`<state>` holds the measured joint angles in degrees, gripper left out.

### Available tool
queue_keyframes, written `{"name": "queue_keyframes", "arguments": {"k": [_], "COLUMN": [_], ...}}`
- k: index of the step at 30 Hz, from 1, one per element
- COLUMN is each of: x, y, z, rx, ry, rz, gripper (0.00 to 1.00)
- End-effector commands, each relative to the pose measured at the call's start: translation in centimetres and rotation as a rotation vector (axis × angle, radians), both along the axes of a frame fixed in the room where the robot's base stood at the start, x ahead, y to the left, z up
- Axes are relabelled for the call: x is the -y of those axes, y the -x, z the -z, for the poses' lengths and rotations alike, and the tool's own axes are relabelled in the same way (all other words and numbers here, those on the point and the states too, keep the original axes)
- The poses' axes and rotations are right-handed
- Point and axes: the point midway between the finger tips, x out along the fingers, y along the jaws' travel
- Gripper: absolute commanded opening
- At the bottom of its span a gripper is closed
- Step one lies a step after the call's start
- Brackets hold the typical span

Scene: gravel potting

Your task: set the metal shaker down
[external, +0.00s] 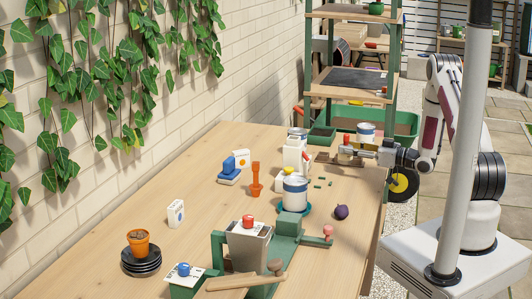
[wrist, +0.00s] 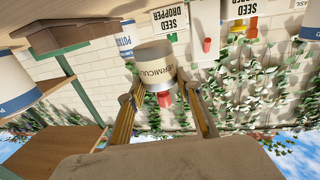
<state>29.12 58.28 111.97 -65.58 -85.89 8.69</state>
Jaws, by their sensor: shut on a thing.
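The metal shaker (wrist: 155,72) has a label reading roughly "VERMICULI" and a red knob. It sits between the two fingers of my gripper (wrist: 160,92) in the wrist view, which is upside down. In the external view my gripper (external: 352,149) reaches left over the far right of the wooden table (external: 215,235). The shaker's red knob shows above the fingers, and the shaker looks upright. My gripper is shut on it. The fingers partly hide its body, and I cannot tell whether its base touches anything.
A white-and-blue can (external: 366,130) stands behind my gripper, with white boxes (external: 294,155) to the left. Another can (external: 295,188) on a blue saucer and a purple bulb (external: 341,212) are nearer. A green shelf rack (external: 355,80) rises behind. The table's left middle has bare room.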

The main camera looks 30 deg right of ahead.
Motion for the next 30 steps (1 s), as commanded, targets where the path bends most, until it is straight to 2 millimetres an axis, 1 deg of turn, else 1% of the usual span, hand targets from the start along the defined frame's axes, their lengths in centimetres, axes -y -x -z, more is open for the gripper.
{"name": "queue_keyframes", "arguments": {"k": [4, 13, 17, 30], "x": [0.0, 0.0, 0.0, 0.0], "y": [0.0, 0.0, 0.0, 0.0], "z": [0.5, 0.5, 0.9, 4.4], "rx": [0.001, 0.001, 0.001, 0.000], "ry": [0.000, 0.000, -0.001, -0.001], "rz": [0.000, 0.000, 0.000, 0.000], "gripper": [0.07, 0.07, 0.07, 0.07]}}
